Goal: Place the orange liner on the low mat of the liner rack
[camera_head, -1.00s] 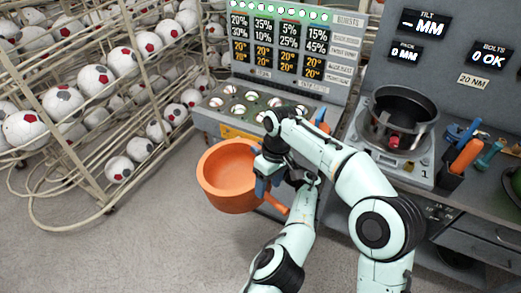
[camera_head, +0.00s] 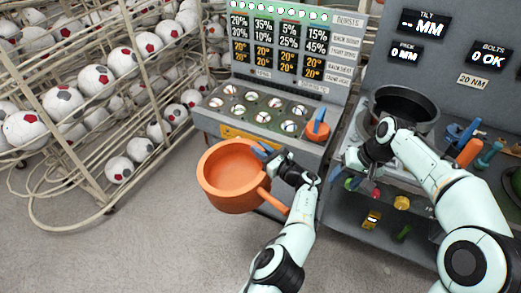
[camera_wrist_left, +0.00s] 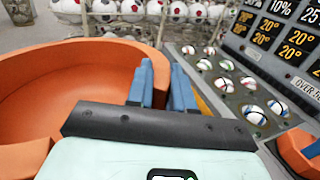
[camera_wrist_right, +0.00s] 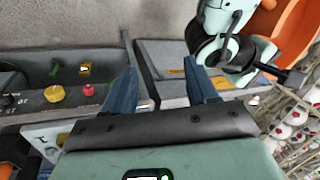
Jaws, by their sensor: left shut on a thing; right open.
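The orange liner (camera_head: 215,195), a wide open bowl shape with a handle-like bar toward its lower right, hangs above the grey floor in the head view. My left gripper (camera_head: 266,152) is shut on the liner's right wall. The liner's wall (camera_wrist_left: 40,75) fills the left of the left wrist view, with the blue fingers (camera_wrist_left: 163,85) at its rim. My right gripper (camera_head: 347,176) is open and empty, apart from the liner, in front of the bench. Its fingers stand wide apart in the right wrist view (camera_wrist_right: 160,86). I cannot make out the liner rack's low mat.
A control console (camera_head: 215,120) with several balls in its sloped top stands behind the liner. A dark pot (camera_head: 420,105) stands on the bench at the right, above a shelf with small coloured items (camera_head: 401,202). Wire racks of footballs (camera_head: 75,165) stand at the left. The floor at lower left is clear.

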